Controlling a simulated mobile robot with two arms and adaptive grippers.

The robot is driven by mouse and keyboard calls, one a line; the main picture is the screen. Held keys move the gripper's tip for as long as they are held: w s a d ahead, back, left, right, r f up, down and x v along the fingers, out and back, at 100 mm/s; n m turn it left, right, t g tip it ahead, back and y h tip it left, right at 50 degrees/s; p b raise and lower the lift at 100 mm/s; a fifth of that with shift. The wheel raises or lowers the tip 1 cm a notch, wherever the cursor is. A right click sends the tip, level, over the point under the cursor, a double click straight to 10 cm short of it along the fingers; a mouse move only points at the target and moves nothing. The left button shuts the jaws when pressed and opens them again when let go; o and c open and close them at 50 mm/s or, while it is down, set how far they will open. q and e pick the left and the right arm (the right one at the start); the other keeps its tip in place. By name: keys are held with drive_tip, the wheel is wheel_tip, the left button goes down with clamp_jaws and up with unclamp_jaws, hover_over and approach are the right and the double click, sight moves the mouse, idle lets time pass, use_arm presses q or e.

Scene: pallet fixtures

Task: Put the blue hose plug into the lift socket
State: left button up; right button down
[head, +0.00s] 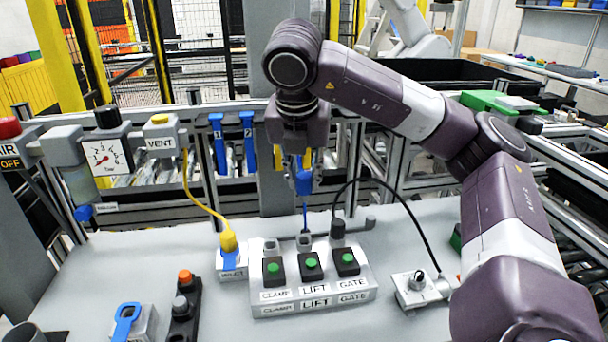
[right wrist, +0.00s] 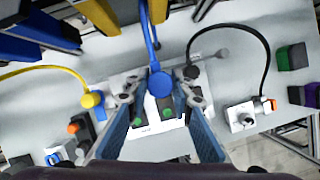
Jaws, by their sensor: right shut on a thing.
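The blue hose plug (head: 304,184) is in my right gripper (head: 301,172), upright above the socket block. In the right wrist view the plug (right wrist: 160,85) shows between the fingers (right wrist: 160,98), with a blue hose attached. The lift socket (head: 304,241) is the middle one of a row on a grey block (head: 314,308), behind the green button labelled LIFT. The plug appears apart from it and above it. In the wrist view the plug and fingers hide the socket. My left gripper is in neither view.
A black plug (head: 337,229) with a black hose stands in the GATE socket. The CLAMP socket (head: 271,247) looks empty. A yellow plug (head: 228,241) sits in the inlet block at left. A small fitting with a knob (head: 417,281) stands at right.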

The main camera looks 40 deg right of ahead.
sight(303, 201)
drive_tip(key=shift+f+b, duration=1)
drive_tip(key=shift+f, duration=0.4)
drive_tip(key=shift+f+b, duration=0.45)
drive_tip(key=shift+f, duration=0.1)
drive_tip(key=shift+f+b, duration=0.4)
drive_tip(key=shift+f, duration=0.1)
drive_tip(key=shift+f+b, duration=1.05)
drive_tip(key=shift+f, duration=0.2)
drive_tip(key=shift+f+b, duration=0.9)
drive_tip(key=shift+f, duration=0.2)
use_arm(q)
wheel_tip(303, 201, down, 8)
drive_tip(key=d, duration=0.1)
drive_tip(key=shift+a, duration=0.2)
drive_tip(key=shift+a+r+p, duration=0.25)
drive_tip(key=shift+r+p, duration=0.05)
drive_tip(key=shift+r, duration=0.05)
